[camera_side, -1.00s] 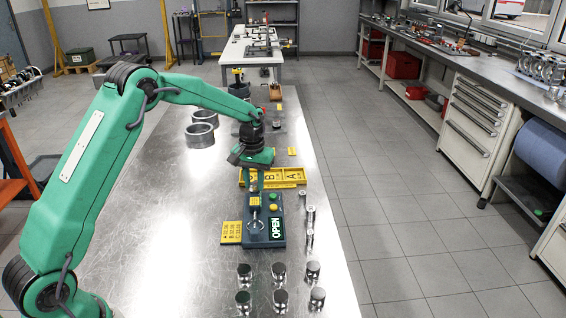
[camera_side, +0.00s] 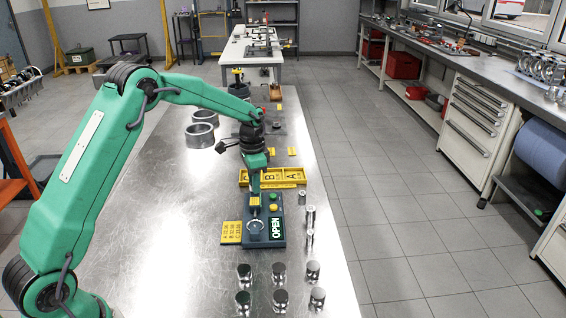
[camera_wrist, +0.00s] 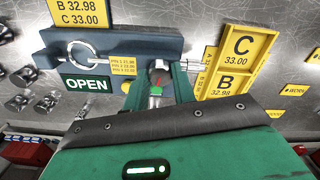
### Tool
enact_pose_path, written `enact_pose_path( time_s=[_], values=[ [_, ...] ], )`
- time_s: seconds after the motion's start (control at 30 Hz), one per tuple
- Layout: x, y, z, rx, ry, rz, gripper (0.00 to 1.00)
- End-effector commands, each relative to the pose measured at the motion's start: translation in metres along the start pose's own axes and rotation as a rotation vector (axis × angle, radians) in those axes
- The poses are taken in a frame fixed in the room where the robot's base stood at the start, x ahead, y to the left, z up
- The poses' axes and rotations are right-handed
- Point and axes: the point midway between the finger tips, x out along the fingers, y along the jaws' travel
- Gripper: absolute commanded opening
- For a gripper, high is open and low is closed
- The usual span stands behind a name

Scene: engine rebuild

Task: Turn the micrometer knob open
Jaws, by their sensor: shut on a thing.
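The micrometer stands on a blue-grey base (camera_side: 265,243) with a lit display (camera_side: 277,229) reading OPEN. Its silver ring-shaped frame (camera_side: 256,227) is at the front left of the base; the ring also shows in the wrist view (camera_wrist: 82,54). My gripper (camera_side: 254,193) reaches down over the back of the base. In the wrist view my gripper's two green fingers (camera_wrist: 158,80) are shut on the grey micrometer knob (camera_wrist: 159,72), one finger on each side. A metal shaft end (camera_wrist: 193,66) shows to the right of the fingers. The side view hides the knob behind the gripper.
A yellow number card (camera_side: 231,232) lies left of the base. Yellow lettered trays (camera_side: 296,175) lie behind it. Metal pins (camera_side: 310,216) lie to the right. Several pistons (camera_side: 280,272) stand in front. Two large rings (camera_side: 199,134) stand at the back left.

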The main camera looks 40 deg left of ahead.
Motion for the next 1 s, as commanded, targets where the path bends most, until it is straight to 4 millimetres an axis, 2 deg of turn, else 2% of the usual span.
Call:
enact_pose_path(
  time_s=[0.2, 0.43, 1.0],
  values=[
    [-0.0017, 0.0, -0.0002, 0.181, 0.001, -0.001, 0.03],
    [-0.0017, 0.0001, -0.0002, 0.31, 0.001, -0.001, 0.03],
    [-0.0019, 0.0002, -0.0003, 0.368, 0.001, -0.001, 0.03]
  ],
)
